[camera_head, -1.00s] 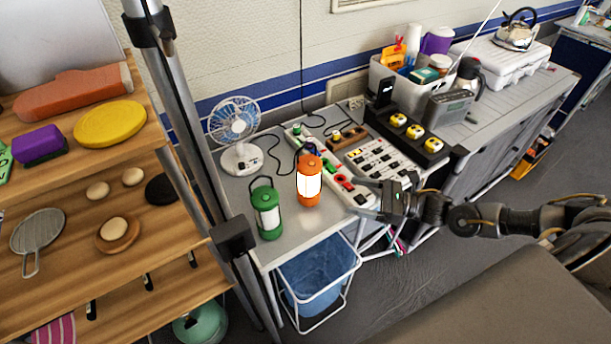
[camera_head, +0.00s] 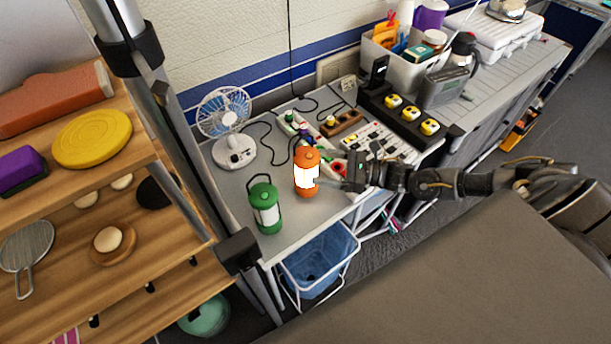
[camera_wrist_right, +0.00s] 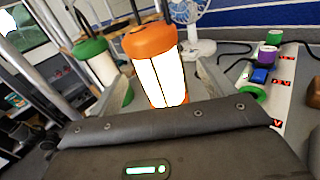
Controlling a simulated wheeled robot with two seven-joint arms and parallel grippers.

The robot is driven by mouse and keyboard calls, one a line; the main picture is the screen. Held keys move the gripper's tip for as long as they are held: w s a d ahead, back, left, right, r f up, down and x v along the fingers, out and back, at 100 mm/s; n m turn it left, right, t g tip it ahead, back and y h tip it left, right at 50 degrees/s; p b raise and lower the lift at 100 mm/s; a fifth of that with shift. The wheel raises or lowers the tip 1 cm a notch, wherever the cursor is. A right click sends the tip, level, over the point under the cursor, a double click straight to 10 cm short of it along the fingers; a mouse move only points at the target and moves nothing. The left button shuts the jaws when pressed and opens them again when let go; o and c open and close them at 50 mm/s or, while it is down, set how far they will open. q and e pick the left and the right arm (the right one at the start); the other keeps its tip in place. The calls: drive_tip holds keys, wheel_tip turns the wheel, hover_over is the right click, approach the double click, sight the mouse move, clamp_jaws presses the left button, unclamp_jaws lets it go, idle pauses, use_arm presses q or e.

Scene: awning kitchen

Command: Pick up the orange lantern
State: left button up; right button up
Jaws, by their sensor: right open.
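The orange lantern (camera_head: 306,172) stands upright and lit on the grey table, and it also shows in the right wrist view (camera_wrist_right: 152,42). My right gripper (camera_head: 326,171) reaches in from the right and is open. In the wrist view its fingers (camera_wrist_right: 165,85) show on either side of the lantern's lower part, with the lantern between or just beyond them. I cannot tell whether they touch it. My left gripper is not in view.
A green lantern (camera_head: 266,208) stands left of the orange one. A white fan (camera_head: 235,150) is behind them, and power strips (camera_head: 378,146) lie to the right. A wooden shelf (camera_head: 120,270) and metal pole are at the left. A blue bin (camera_head: 312,262) is below the table.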

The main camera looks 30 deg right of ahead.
sight(306, 165)
drive_tip(key=p+x, duration=0.3)
drive_tip(key=x, duration=0.1)
drive_tip(key=shift+w+a+r, duration=0.1)
drive_tip(key=shift+a+r, duration=0.05)
drive_tip(key=shift+a, duration=0.1)
drive_tip(key=shift+w+a, duration=0.25)
drive_tip(key=shift+a, duration=0.05)
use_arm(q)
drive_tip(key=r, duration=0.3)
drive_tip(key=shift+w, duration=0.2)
use_arm(e)
drive_tip(key=shift+c, duration=1)
drive_tip(key=c, duration=1.4)
drive_tip(key=shift+c, duration=0.8)
